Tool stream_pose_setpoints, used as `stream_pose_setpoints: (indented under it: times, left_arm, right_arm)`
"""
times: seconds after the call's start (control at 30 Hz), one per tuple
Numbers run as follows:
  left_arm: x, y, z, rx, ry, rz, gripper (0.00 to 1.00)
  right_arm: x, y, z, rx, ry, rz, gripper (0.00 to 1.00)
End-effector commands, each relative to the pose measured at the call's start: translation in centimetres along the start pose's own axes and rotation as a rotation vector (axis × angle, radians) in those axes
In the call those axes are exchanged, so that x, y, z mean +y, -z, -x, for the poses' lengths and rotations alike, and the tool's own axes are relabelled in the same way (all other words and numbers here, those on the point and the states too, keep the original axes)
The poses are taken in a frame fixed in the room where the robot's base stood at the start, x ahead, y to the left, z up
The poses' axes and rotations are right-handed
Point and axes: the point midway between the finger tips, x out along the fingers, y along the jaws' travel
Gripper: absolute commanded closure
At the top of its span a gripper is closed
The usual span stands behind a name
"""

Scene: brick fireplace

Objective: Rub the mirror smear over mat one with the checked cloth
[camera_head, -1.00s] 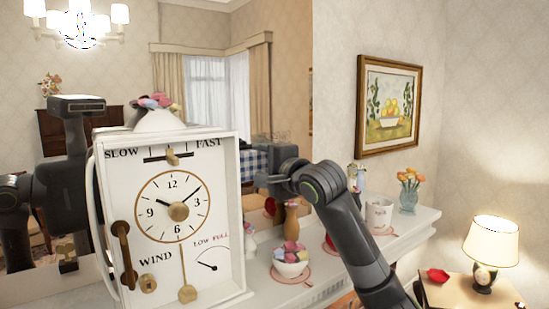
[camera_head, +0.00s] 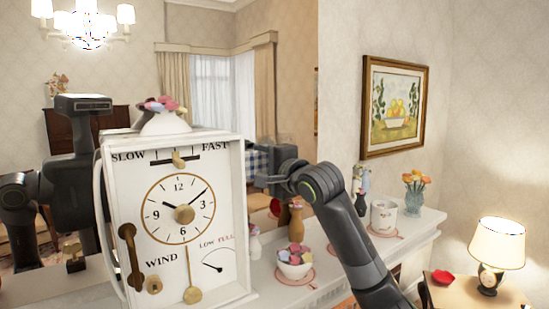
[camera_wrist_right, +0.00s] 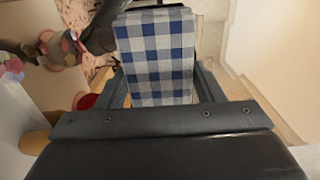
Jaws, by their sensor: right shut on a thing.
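The checked cloth (camera_wrist_right: 155,55) is blue, white and grey, and sits between the fingers of my right gripper (camera_wrist_right: 160,88) in the right wrist view. In the head view a strip of the cloth (camera_head: 257,163) shows left of my right gripper (camera_head: 270,180), which is held up in front of the mirror (camera_head: 220,90). A faint grey smear (camera_head: 274,138) shows just above the gripper; whether the cloth touches the glass I cannot tell. Pink round mats lie on the mantel, one under a flower bowl (camera_head: 310,282); which is mat one I cannot tell. My left gripper is not in view.
A large white clock (camera_head: 225,180) stands close on the left. On the mantel are a brown vase (camera_head: 296,218), a white mug (camera_head: 383,213) and a glass flower vase (camera_head: 414,200). A framed picture (camera_head: 394,105) hangs at right, above a lamp (camera_head: 497,245).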

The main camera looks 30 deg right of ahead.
Motion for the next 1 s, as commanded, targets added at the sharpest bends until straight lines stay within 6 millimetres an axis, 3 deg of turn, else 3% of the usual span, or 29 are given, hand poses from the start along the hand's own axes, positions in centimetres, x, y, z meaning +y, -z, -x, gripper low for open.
stream_pose_setpoints:
  times: [1.0]
  left_arm:
    - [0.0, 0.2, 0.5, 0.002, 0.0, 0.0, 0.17]
  right_arm:
    - [0.2, 6.6, -0.1, -0.003, -0.01, -0.004, 0.57]
